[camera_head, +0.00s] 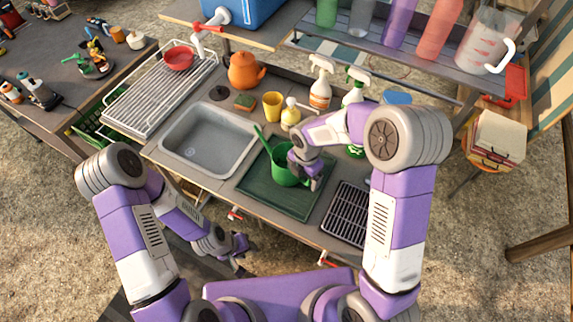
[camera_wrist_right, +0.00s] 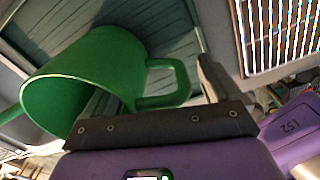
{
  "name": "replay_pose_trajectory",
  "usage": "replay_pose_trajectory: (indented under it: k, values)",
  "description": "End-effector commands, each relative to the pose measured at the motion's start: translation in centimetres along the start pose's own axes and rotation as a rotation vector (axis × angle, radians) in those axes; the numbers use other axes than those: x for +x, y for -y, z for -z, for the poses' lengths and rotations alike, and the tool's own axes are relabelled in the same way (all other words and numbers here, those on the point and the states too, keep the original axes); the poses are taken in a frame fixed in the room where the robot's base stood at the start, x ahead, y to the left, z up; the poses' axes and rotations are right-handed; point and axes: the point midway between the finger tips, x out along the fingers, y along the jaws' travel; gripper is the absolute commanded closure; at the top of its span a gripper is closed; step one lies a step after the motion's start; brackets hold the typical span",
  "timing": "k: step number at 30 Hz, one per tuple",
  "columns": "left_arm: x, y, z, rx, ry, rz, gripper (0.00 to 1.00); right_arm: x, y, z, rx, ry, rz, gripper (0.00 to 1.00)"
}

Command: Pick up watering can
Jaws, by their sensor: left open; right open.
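The green watering can (camera_head: 283,175) stands on the dark green mat (camera_head: 258,190) on the counter, its spout pointing up and left. The right wrist view shows its round open top, body (camera_wrist_right: 95,75) and loop handle (camera_wrist_right: 182,80). My right gripper (camera_head: 305,168) is open at the handle side of the can. In the wrist view the handle lies between the right gripper's fingers (camera_wrist_right: 155,88); whether they touch it I cannot tell. My left gripper (camera_head: 240,250) is open and empty, low in front of the counter, away from the can.
A sink (camera_head: 208,140) lies left of the mat, and a black grate (camera_head: 347,213) lies right of it.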

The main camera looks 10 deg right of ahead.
Motion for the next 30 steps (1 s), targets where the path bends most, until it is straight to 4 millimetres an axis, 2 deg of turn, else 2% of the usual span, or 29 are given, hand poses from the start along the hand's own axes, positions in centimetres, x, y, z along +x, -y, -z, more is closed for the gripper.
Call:
replay_pose_trajectory:
  k: [3,11,25,30]
  values:
    - [0.23,0.09,0.02,0.0,0.0,0.0,0.57,1.31,0.05,0.03,0.0,0.0,0.001,0.1]
    - [0.21,0.08,0.02,0.0,0.0,0.0,0.57,1.5,0.03,0.01,0.0,0.001,-0.002,0.1]
    - [0.21,0.08,0.01,0.0,0.0,0.0,0.57,1.48,0.03,0.01,0.0,0.0,-0.002,0.8]
    - [0.21,0.08,0.01,0.0,0.0,0.0,0.57,1.45,0.0,0.01,0.0,0.001,-0.002,0.83]
